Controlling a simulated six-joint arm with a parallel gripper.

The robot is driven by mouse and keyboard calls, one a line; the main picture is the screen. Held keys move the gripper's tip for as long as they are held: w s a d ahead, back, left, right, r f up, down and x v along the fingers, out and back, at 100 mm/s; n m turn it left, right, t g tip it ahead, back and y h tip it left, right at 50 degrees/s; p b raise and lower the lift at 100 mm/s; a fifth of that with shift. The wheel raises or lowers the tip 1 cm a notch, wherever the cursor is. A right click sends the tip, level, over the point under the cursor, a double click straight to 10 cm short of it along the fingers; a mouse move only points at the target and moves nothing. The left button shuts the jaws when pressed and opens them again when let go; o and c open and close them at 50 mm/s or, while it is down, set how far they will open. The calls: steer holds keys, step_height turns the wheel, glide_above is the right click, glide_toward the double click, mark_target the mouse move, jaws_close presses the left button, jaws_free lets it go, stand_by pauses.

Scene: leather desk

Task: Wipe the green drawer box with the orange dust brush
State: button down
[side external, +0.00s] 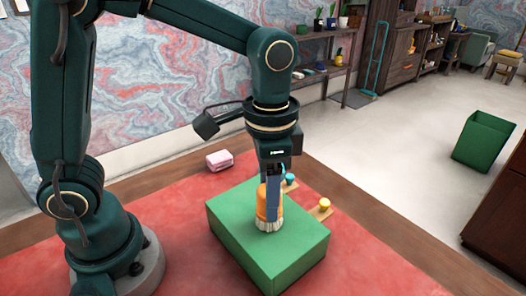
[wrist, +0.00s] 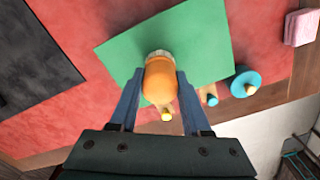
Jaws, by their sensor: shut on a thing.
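The green drawer box (side external: 290,250) lies on the red leather desk top, and its flat top fills the middle of the wrist view (wrist: 205,45). My gripper (side external: 271,196) is over the box, pointing down. It is shut on the orange dust brush (side external: 262,203), whose orange body also shows between the fingers in the wrist view (wrist: 159,82). The brush is upright with its pale bristles down at the box top. They appear to touch it, near the middle in the side view. The wrist view mostly hides the bristles behind the orange body.
A pink block (side external: 219,160) lies on the red desk surface (side external: 180,215) behind the box. Small pieces with a blue knob (side external: 290,180) and a yellow knob (side external: 325,204) stand close behind the box. A dark panel (wrist: 30,55) shows at the wrist view's left.

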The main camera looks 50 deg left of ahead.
steer(key=shift+d, duration=1.95)
steer(key=shift+d+r, duration=0.1)
steer(key=shift+d, duration=0.2)
step_height(320, 180, up, 8)
steer(key=shift+a, duration=0.1)
